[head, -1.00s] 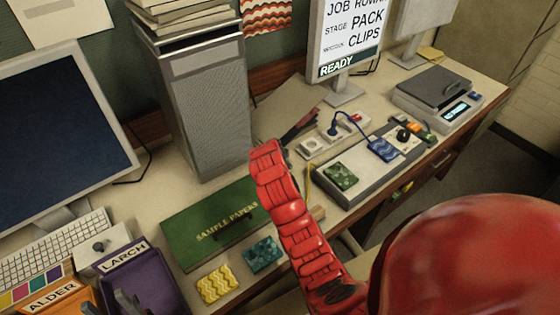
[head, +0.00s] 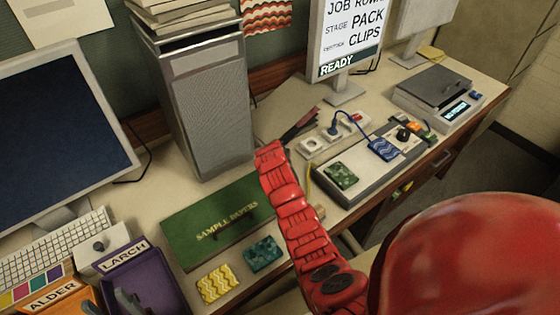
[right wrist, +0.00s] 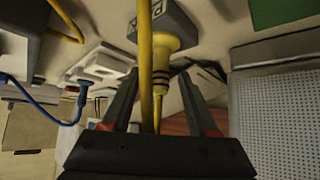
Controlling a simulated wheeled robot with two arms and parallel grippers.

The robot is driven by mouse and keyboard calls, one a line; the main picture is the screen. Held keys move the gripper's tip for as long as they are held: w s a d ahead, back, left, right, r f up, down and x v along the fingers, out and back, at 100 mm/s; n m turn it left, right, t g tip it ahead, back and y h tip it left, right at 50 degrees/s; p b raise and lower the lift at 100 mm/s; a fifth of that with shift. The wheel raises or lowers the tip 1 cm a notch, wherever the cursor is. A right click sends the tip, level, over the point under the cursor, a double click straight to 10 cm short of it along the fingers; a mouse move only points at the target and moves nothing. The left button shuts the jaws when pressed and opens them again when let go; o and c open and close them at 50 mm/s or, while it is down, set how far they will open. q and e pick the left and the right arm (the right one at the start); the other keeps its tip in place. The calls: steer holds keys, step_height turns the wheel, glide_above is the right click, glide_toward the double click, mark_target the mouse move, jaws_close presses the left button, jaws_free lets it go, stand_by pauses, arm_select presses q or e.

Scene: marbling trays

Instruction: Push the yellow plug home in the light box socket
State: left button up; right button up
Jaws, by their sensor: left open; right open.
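In the right wrist view a yellow plug (right wrist: 168,58) with dark rings stands with its wide end against a grey block (right wrist: 165,20) with a partly legible label. I cannot tell whether it is fully seated or whether this block is the light box socket. A yellow cord (right wrist: 158,100) runs past it. My right gripper (right wrist: 160,98) is open, with one finger on each side of the plug's cord end. My left gripper (head: 108,302) is open over the purple LARCH tray (head: 150,262).
A white socket strip (head: 312,146) with a blue plug (right wrist: 84,88) lies near a grey panel (head: 350,195) bearing green and blue blocks. A grey mesh tower (head: 205,110) and a green SAMPLE PAPERS book (head: 190,222) stand close. A scale (head: 425,100) is at the right.

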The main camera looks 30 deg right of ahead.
jaws_close()
steer(key=shift+r, duration=0.1)
stand_by(0.3)
